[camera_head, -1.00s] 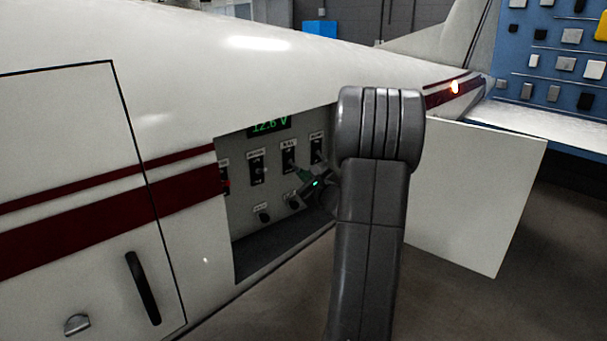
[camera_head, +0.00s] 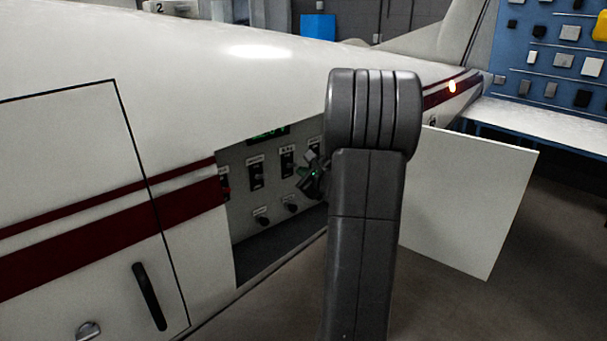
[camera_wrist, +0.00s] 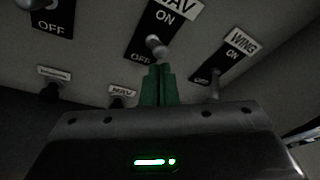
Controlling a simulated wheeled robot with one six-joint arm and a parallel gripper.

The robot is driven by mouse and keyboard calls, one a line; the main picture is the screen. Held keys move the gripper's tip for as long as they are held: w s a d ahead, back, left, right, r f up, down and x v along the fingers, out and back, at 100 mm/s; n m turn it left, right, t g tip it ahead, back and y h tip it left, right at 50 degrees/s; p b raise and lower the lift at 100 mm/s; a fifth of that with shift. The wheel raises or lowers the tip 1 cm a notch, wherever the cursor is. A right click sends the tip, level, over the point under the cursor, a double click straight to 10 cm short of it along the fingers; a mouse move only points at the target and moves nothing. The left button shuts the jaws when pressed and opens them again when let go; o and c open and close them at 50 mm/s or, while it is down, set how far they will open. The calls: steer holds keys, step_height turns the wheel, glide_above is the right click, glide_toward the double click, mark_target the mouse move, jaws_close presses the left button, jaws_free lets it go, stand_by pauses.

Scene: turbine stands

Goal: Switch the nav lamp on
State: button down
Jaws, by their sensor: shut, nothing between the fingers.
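The nav switch (camera_wrist: 152,32) is a black plate in the wrist view, with ON at the top and OFF at the bottom. Its metal lever (camera_wrist: 156,46) sits between the two words; I cannot tell its setting for sure. My gripper (camera_wrist: 160,72) is shut and empty, its green fingertips just below the lever in the picture. Whether they touch it is unclear. In the head view my gripper (camera_head: 312,172) is at the right of the recessed switch panel (camera_head: 243,230). A small lamp (camera_head: 452,87) glows on the tail; I cannot tell which lamp it is.
The wing switch (camera_wrist: 222,62) is close on the right; another switch (camera_wrist: 52,18) is on the left. Small knobs (camera_wrist: 122,101) sit below. An open white panel (camera_head: 468,200) hangs right of my arm. A green display (camera_head: 268,134) tops the recess.

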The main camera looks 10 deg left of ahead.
steer(key=w+d+r+b+v, duration=0.1)
steer(key=b+v, duration=0.2)
steer(key=v, duration=0.6)
steer(key=shift+d+b, duration=0.2)
steer(key=shift+b, duration=0.1)
steer(key=shift+w+r, duration=0.1)
steer(key=shift+w, duration=0.05)
